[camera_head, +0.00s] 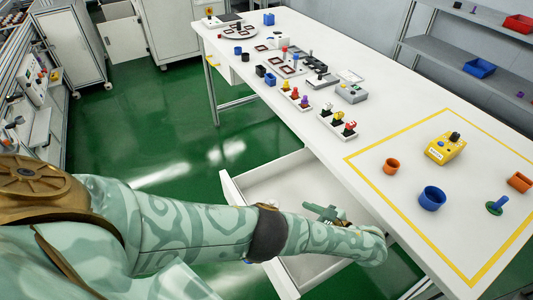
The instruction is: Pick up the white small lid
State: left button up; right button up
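I cannot pick out the white small lid with certainty. A small pale flat piece (350,76) lies on the white table beside a grey box (351,93) and may be a lid. My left arm reaches across the lower part of the view, over an open white drawer (232,190) under the table edge. My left gripper (322,212) seems to be the small green part above the forearm, over the drawer; its fingers are too small and covered to read. The arm hides much of the drawer's inside. My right gripper is not in view.
The table carries coloured connectors (337,121) and several small parts. A yellow-taped area holds a yellow control box (446,149), a blue ring (432,198) and an orange ring (391,166). Shelves (445,55) stand behind. Green floor (150,130) is open at the left.

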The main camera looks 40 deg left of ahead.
aim_at(274, 203)
pick_arm(q)
jog(key=b+x, duration=0.1)
jog(key=x, duration=0.4)
jog(key=shift+a+f, duration=0.15)
jog(key=shift+a, duration=0.15)
jog(key=b+x, duration=0.2)
jog(key=x, duration=0.2)
jog(key=shift+a+f, duration=0.15)
jog(key=shift+a, duration=0.2)
jog(key=shift+a+b, duration=0.25)
jog(key=shift+b, duration=0.05)
jog(key=c, duration=0.9)
jog(key=shift+c, duration=0.4)
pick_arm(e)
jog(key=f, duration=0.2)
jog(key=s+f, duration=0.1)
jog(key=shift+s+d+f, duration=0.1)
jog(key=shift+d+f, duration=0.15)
